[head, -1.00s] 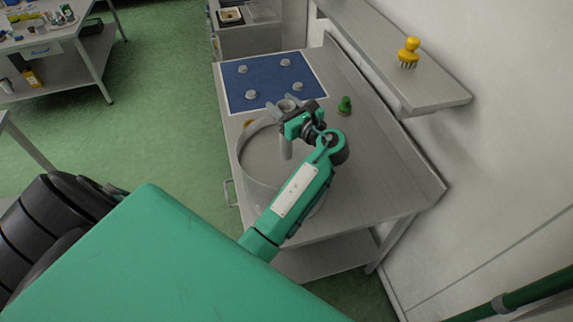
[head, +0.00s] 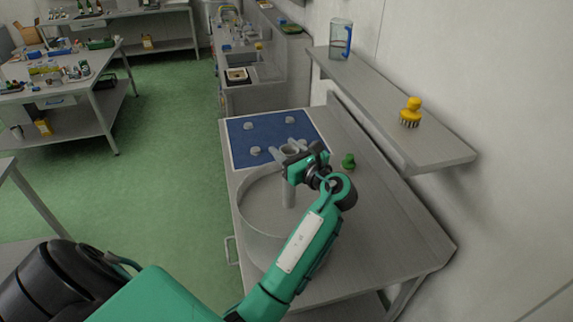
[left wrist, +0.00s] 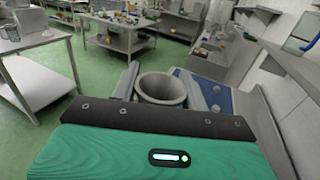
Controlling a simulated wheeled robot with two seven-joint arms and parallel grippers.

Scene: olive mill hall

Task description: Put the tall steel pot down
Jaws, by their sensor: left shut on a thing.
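The tall steel pot (head: 288,192) is a slim grey open cylinder, held upright. My left gripper (head: 291,156) is shut on it near its rim. In the head view the pot's lower end shows against the inside of a large round grey vessel (head: 257,246) on the steel table (head: 385,246). I cannot tell whether its base touches anything. In the left wrist view the pot's open mouth (left wrist: 162,88) sits between the two fingers. My left forearm hides part of the large vessel. My right gripper is not in view.
A blue mat (head: 270,132) with several small grey knobs lies beyond the vessel. A green object (head: 348,162) stands right of it. A wall shelf (head: 400,118) holds a yellow brush (head: 411,112) and a clear container (head: 340,40). Bare tabletop shows at the right front.

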